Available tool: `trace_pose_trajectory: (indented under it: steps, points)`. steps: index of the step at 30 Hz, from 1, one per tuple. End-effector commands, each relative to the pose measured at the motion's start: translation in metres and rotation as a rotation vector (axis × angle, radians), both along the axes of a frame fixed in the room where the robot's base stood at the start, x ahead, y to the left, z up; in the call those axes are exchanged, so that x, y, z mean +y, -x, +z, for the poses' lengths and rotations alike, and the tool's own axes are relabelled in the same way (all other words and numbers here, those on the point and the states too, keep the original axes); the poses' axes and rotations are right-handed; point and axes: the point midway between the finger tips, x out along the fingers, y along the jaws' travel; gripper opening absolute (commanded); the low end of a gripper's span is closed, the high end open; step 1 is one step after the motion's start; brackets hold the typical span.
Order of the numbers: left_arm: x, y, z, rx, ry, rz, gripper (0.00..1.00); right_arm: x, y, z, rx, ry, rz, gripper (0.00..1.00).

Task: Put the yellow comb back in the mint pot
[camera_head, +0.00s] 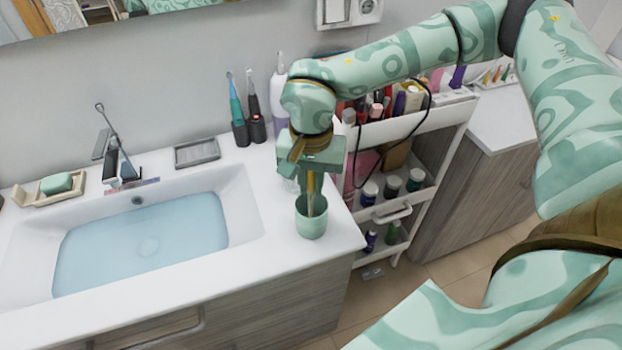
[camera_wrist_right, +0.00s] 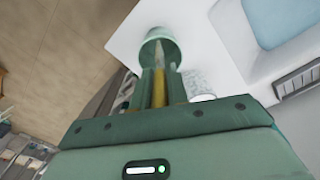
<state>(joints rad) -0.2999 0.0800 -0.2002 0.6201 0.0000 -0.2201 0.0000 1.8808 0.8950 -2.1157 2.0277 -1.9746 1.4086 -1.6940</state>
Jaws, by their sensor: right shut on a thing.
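The mint pot (camera_head: 312,223) stands upright on the white counter at the right of the sink. My right gripper (camera_head: 311,188) is directly above it, pointing down, shut on the yellow comb (camera_head: 311,181). The comb hangs about upright, and its lower end shows inside the pot's mouth. Whether it touches the bottom is hidden. In the right wrist view the yellow comb (camera_wrist_right: 159,88) is between the fingers of the right gripper (camera_wrist_right: 159,85), and its paler end reaches into the mint pot (camera_wrist_right: 155,48). My left gripper is not in view.
The sink (camera_head: 140,240) holds water at the left. A clear glass (camera_head: 291,185) stands close behind the pot, partly hidden. Toothbrushes (camera_head: 238,112) stand at the back. A white cart (camera_head: 420,125) full of bottles is at the right, past the counter edge.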

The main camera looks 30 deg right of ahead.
Motion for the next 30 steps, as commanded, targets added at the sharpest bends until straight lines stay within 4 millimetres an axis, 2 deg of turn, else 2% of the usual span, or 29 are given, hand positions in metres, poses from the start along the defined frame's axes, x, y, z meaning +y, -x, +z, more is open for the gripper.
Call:
trace_pose_trajectory:
  steps: [8,9,11,17,19,20,30]
  points:
    - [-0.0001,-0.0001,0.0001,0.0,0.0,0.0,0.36,-0.0001,0.0001,0.0003,0.0,0.0,0.0,0.0]
    - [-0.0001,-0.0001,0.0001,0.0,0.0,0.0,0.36,-0.0001,0.0001,0.0003,0.0,0.0,0.0,0.27]
    - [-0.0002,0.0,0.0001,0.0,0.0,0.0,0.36,-0.0001,0.0001,0.0003,0.0,0.0,0.0,0.41]
    - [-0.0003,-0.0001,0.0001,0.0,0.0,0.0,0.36,0.0,0.0001,0.0003,0.0,0.0,0.0,0.41]
    - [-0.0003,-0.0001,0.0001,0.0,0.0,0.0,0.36,0.0,0.0001,0.0003,0.0,0.0,0.0,0.61]
    - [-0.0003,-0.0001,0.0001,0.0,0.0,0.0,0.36,0.0,0.0001,0.0002,0.0,0.0,0.0,0.63]
    - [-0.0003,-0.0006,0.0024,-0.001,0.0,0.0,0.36,0.0,0.0001,0.0028,0.0,0.0,0.0,0.63]
